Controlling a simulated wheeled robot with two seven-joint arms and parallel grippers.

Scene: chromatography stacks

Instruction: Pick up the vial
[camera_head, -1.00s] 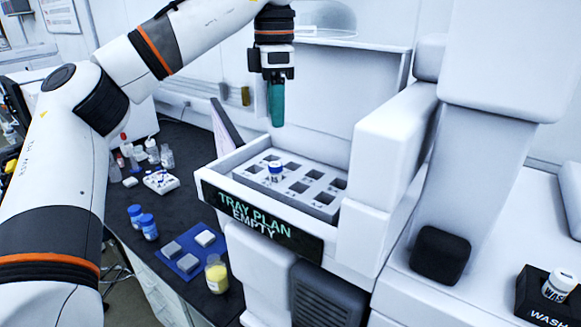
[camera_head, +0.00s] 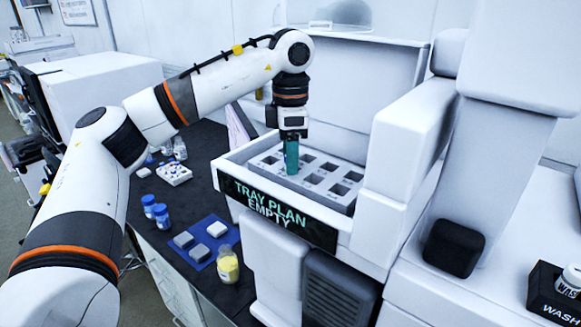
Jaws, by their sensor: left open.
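The grey sample tray (camera_head: 327,184) with square wells sits in the open drawer marked "TRAY PLAN EMPTY" (camera_head: 262,206). My left gripper (camera_head: 291,165) points straight down over the tray, its teal fingers reaching down at the left-middle wells. It is open, though the gap between the fingers does not show from this side. The white vial with a blue band, seen earlier standing in the tray, is now hidden behind or between the fingers. I cannot tell whether they touch it. My right gripper is not in view.
Left of the drawer, a dark bench holds blue-capped bottles (camera_head: 161,215), a blue mat (camera_head: 206,259) with grey and white blocks, and a yellow-filled jar (camera_head: 228,265). A white housing (camera_head: 400,150) walls the drawer's right side. A wash vial (camera_head: 571,279) stands far right.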

